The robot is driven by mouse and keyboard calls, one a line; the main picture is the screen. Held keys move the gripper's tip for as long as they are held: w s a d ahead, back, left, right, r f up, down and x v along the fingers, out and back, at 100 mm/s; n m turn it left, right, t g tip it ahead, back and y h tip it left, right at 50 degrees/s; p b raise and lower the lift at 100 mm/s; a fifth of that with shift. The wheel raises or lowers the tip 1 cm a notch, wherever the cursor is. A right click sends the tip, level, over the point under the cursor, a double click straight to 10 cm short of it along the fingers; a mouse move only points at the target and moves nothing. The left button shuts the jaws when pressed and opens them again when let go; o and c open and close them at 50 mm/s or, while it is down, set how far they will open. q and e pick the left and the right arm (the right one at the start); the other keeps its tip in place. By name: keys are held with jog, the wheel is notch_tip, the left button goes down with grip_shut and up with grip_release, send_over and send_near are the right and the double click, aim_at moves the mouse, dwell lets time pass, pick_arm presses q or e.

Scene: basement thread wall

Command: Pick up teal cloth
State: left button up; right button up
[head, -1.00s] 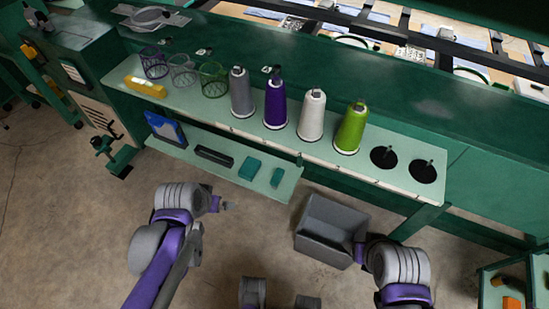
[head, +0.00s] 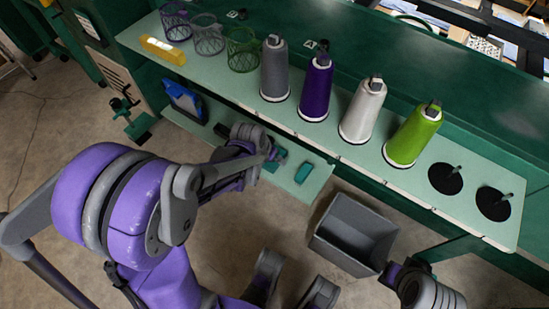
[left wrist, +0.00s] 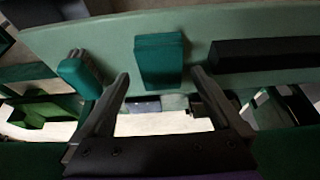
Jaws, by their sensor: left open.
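A teal folded cloth (head: 279,156) lies on the lower green shelf, partly hidden by my left gripper in the head view. In the left wrist view the cloth (left wrist: 160,58) lies ahead, between the lines of the two fingers. My left gripper (left wrist: 160,76) is open and empty, with a finger on each side of the cloth's near end. A smaller teal piece (head: 303,173) lies to the right on the same shelf; it shows at left in the wrist view (left wrist: 80,75). My right gripper (head: 393,272) is at the wall of a grey bin (head: 350,252) and appears to grip it.
A black bar (left wrist: 265,53) and a blue item (head: 184,102) also lie on the lower shelf (head: 315,188). The upper shelf holds a yellow level (head: 162,50), wire cups (head: 242,50) and several thread cones (head: 316,88). Its edge overhangs behind the cloth.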

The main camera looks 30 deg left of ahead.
pick_arm(q)
jog(key=x, duration=0.3)
jog(key=shift+a+b, duration=0.1)
jog(key=shift+b, duration=0.25)
jog(key=shift+r, duration=0.1)
jog(key=c, duration=1.3)
